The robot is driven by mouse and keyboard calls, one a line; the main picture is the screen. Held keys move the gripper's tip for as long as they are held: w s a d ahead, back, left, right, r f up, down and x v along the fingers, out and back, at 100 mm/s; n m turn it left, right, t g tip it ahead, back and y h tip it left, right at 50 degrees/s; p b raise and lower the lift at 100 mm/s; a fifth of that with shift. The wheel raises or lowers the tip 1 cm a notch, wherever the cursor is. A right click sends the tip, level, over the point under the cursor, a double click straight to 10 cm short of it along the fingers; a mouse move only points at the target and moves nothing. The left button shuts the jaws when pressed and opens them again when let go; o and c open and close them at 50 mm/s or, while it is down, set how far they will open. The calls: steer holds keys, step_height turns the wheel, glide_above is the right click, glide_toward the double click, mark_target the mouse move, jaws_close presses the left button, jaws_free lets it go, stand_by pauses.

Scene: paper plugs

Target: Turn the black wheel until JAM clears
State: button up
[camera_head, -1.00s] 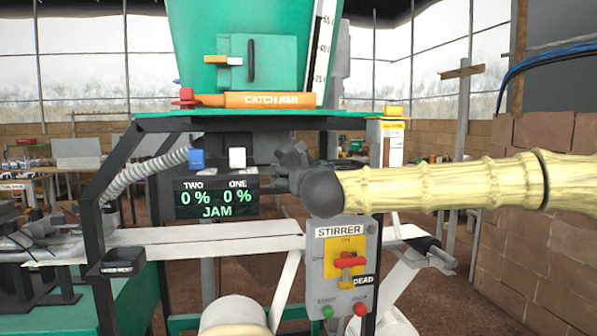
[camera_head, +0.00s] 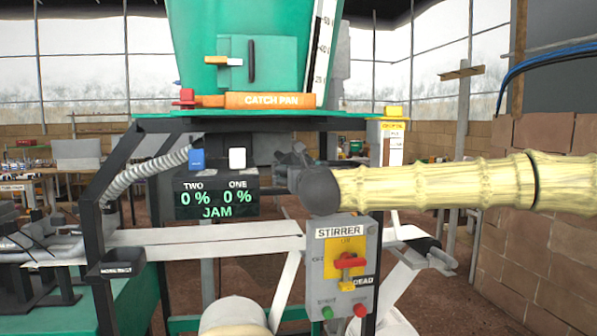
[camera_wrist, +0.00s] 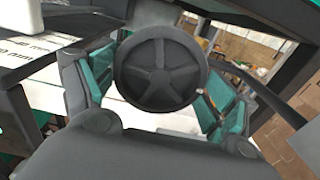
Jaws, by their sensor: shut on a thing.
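The black wheel (camera_wrist: 158,68), a round disc with several spokes, sits between my gripper's fingers in the wrist view. My gripper (camera_wrist: 152,98) has teal-padded fingers on the wheel's left and right sides and is shut on it. In the head view my gripper (camera_head: 290,165) is dark and partly hidden behind my arm's black wrist joint, and the wheel cannot be made out there. The display (camera_head: 217,198) just left of my gripper reads TWO 0 %, ONE 0 % and, in green, JAM.
A grey STIRRER box (camera_head: 342,268) with a red switch hangs just below my wrist. The green hopper (camera_head: 290,62) and orange CATCH PAN (camera_head: 270,100) are above. A white paper strip (camera_head: 200,240) runs below the display. A brick wall (camera_head: 540,250) stands at right.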

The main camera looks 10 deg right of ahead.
steer(key=shift+r, duration=0.1)
steer(key=n+p, duration=1.2)
steer(key=n, duration=1.3)
stand_by(0.6)
steer(key=shift+f, duration=0.2)
steer(key=o, duration=0.9)
steer(key=shift+r, duration=0.1)
